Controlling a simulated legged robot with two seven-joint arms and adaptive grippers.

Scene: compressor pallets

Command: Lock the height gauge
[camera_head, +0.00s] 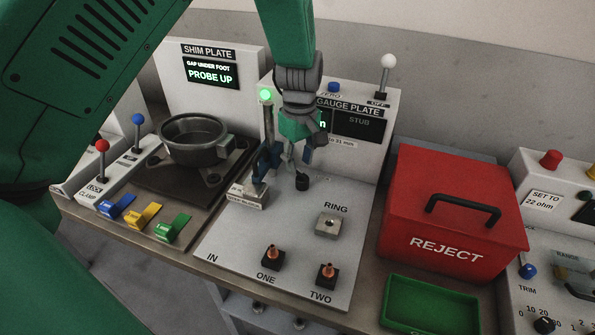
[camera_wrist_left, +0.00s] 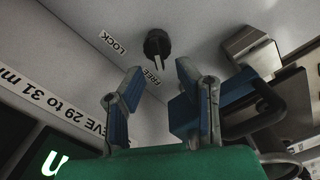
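The gauge plate (camera_head: 225,236) carries the height gauge, with a grey upright post (camera_head: 268,122) partly hidden behind my left gripper. A black knob (camera_head: 302,183) stands on the plate. In the left wrist view the knob (camera_wrist_left: 157,43) sits near a LOCK label (camera_wrist_left: 113,42) and a FREE label (camera_wrist_left: 152,76), and its pale pointer line is toward FREE. My left gripper (camera_head: 286,163) is just above and left of the knob. In the left wrist view its blue-padded fingers (camera_wrist_left: 158,68) are apart with nothing between them, and the knob is beyond the tips. My right gripper is not in view.
A metal block (camera_wrist_left: 250,52) stands right of the knob in the wrist view. RING block (camera_head: 331,226) and copper-tipped parts (camera_head: 273,257) sit in front. The shim plate station (camera_head: 165,180) is left; the red REJECT box (camera_head: 445,190) and green tray (camera_head: 430,308) are right.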

